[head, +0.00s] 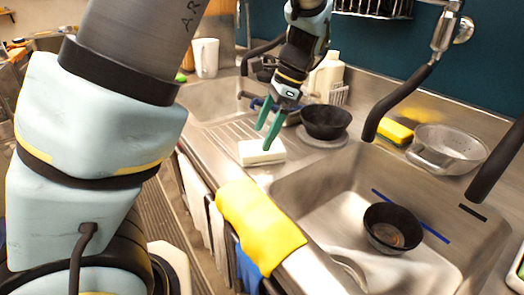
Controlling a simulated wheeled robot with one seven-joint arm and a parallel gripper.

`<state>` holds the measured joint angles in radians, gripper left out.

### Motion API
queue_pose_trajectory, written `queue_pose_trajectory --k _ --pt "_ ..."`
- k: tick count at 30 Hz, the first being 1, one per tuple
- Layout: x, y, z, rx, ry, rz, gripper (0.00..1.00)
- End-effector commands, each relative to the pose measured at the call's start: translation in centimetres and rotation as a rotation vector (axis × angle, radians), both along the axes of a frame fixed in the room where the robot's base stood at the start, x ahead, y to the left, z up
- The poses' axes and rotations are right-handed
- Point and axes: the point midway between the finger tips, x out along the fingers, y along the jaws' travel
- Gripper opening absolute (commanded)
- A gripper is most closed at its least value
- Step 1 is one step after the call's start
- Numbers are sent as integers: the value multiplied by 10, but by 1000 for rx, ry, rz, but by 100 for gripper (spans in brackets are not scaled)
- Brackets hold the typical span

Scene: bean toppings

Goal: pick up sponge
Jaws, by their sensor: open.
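My gripper (267,137) has green fingers that point down, a little apart, with nothing seen between them. The fingertips are at or just above a white rectangular block (261,153), which lies on the metal drainboard between the two basins. It may be a sponge; I cannot tell whether the fingers touch it. A yellow sponge-like block (397,130) with a dark side lies on the back ledge, left of the colander and well to the right of my gripper.
A black bowl (326,121) stands behind the white block, and another black bowl (391,228) is in the right sink (330,200). A metal colander (449,149) and dark faucet spouts (400,100) are at right. A yellow cloth (259,224) hangs over the front edge.

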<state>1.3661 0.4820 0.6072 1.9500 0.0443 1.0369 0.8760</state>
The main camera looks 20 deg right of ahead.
Motion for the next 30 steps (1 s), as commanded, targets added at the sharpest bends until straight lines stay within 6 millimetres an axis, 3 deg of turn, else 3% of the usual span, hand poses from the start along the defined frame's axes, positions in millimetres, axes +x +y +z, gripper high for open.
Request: queue_pose_trajectory --k 12,21,30 --pt "4 22 -43 1 1 3 100" --pt "4 23 -49 -2 0 2 100" --pt "4 23 -49 -2 1 1 67"
